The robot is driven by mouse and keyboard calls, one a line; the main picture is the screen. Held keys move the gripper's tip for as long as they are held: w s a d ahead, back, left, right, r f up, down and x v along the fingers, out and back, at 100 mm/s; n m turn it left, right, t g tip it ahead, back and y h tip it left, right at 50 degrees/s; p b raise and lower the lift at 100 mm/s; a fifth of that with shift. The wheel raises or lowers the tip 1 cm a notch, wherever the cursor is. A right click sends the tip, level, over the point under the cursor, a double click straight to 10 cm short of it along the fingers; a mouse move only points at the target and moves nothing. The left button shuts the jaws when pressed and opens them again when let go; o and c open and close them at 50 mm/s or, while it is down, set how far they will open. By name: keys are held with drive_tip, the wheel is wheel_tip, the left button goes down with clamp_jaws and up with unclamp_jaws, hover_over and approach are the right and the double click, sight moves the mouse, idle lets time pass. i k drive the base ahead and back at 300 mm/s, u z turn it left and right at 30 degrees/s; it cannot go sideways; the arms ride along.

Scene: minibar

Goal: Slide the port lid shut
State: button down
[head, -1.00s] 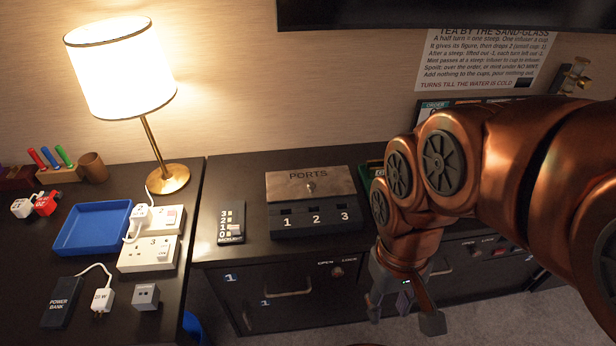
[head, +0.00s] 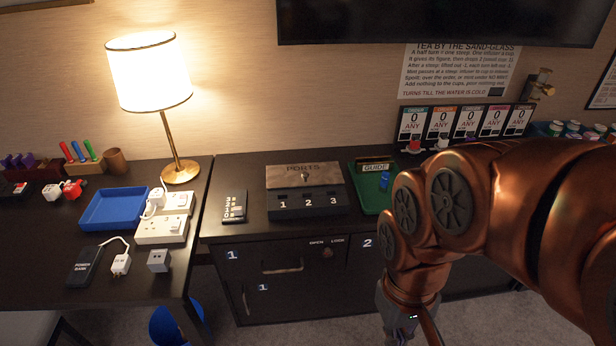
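The ports box (head: 308,208) stands on the dark cabinet top, with the numbers 1, 2 and 3 on its front. Its brownish lid (head: 290,181), marked PORTS, has a small knob (head: 305,176) and covers the sloping rear part of the box. Dark slots show in front of the lid, above the numbers. My gripper (head: 405,338) hangs at the bottom edge, in front of the cabinet, below and to the right of the box, apart from it. Its fingertips are cut off by the frame, so its opening is hidden.
A green tray (head: 372,204) with a guide card stands right of the box. A dark remote-like block (head: 234,207) lies left of it. A lamp (head: 180,172), blue tray (head: 96,222) and white power strip (head: 158,231) are on the left desk. Carpet lies below.

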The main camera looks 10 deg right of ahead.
sight(325, 173)
drive_tip(key=u, duration=0.4)
drive_tip(key=i, duration=1.05)
drive_tip(key=u, duration=0.2)
